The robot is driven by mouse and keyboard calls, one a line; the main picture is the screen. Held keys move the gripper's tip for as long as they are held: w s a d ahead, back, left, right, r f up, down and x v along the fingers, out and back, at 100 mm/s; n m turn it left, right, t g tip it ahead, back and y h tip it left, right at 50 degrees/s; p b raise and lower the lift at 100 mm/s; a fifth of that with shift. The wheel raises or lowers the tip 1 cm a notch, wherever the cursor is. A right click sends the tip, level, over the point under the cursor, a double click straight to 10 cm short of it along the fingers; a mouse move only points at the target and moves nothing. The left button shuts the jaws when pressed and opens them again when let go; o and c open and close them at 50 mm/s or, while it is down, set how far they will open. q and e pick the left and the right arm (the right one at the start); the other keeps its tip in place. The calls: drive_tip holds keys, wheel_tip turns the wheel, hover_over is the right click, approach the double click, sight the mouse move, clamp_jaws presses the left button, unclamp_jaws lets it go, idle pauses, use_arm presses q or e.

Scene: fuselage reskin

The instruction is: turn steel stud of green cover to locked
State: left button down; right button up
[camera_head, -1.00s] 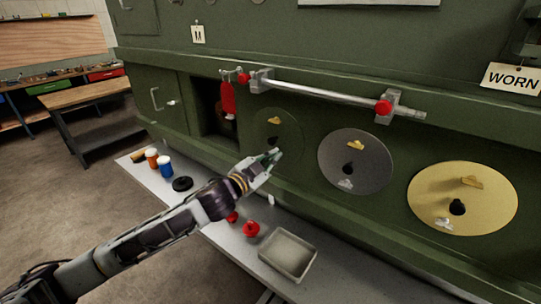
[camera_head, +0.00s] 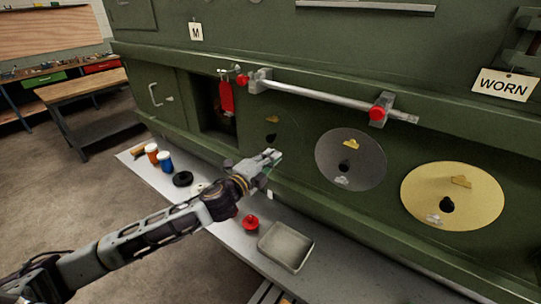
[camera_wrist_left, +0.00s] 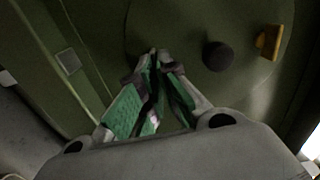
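The green cover (camera_head: 288,128) is a round disc flush on the green fuselage wall, left of the grey and gold covers. It has a gold tab (camera_head: 272,119) near its top and a black knob (camera_head: 270,138) at its middle. In the left wrist view the knob (camera_wrist_left: 217,55) and gold tab (camera_wrist_left: 270,42) are right of my fingers. My left gripper (camera_head: 274,154) is at the lower part of the green cover. Its fingertips (camera_wrist_left: 158,55) are drawn together where the steel stud sits, hiding the stud. My right gripper is in neither view.
A grey cover (camera_head: 362,168) and a gold cover (camera_head: 478,204) are to the right. A steel bar (camera_head: 320,94) with red knobs runs above the covers. Below is a bench (camera_head: 238,240) with a tray (camera_head: 287,232), a red part (camera_head: 250,222) and small pots.

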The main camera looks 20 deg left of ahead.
use_arm(q)
drive_tip(key=shift+f+m, duration=0.1)
drive_tip(key=shift+m, duration=0.3)
drive_tip(key=c, duration=1.7)
unclamp_jaws()
drive_tip(key=shift+o, duration=0.2)
drive_tip(key=shift+s, duration=0.1)
drive_tip(key=v, duration=1.1)
drive_tip(key=shift+s, duration=0.35)
drive_tip(key=shift+a, duration=0.15)
